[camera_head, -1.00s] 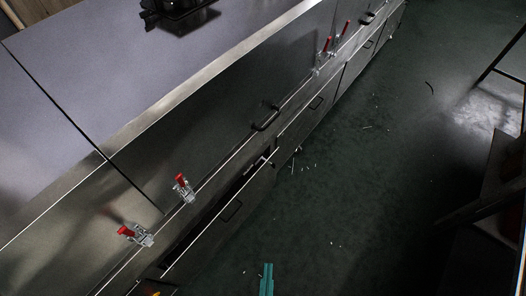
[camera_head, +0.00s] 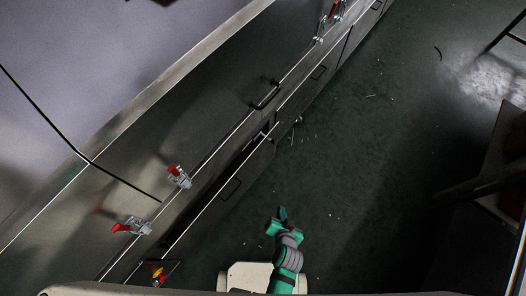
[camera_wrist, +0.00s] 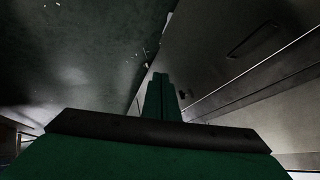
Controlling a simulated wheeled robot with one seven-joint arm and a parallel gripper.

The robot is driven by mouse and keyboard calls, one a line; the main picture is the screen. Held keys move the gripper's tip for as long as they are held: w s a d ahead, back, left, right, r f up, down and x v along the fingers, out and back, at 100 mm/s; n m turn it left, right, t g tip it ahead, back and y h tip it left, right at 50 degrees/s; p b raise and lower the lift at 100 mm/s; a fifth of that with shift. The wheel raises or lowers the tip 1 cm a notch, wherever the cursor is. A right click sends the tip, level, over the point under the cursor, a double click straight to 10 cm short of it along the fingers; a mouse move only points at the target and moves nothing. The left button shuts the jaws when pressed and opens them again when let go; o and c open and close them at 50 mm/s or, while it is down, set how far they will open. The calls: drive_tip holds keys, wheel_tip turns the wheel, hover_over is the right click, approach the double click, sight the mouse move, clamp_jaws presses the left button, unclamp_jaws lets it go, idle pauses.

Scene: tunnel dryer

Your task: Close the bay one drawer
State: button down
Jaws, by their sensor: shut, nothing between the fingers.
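A drawer (camera_head: 232,203) in the long metal cabinet is partly pulled out, with a dark gap between its top edge and the cabinet face. Its front has a dark bar handle (camera_head: 231,189). The labels are not readable, so I cannot tell from them which bay this is. My gripper (camera_head: 281,214) is over the floor to the right of the drawer front, apart from it. In the wrist view its green fingers (camera_wrist: 161,97) are together and empty. A drawer front with a handle (camera_wrist: 253,39) shows at the right there.
Red-handled clamps (camera_head: 179,176) and (camera_head: 131,226) sit on the cabinet face above the drawer. A black bar handle (camera_head: 266,95) stands out farther along. Small red and yellow items (camera_head: 158,275) show at the lower left. Dark green floor (camera_head: 360,190) with scattered bits is open to the right.

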drive_tip(key=w+f+m+g+y, duration=0.1)
drive_tip(key=w+f+y, duration=0.1)
drive_tip(key=w+f, duration=0.25)
drive_tip(key=y, duration=0.7)
approach(257, 149)
drive_tip(key=shift+m+g, duration=0.3)
drive_tip(key=x, duration=0.4)
drive_tip(key=shift+w+a+f, duration=0.15)
drive_tip(key=shift+w+a, duration=0.4)
drive_tip(key=shift+a, duration=0.1)
drive_tip(key=shift+w, duration=0.1)
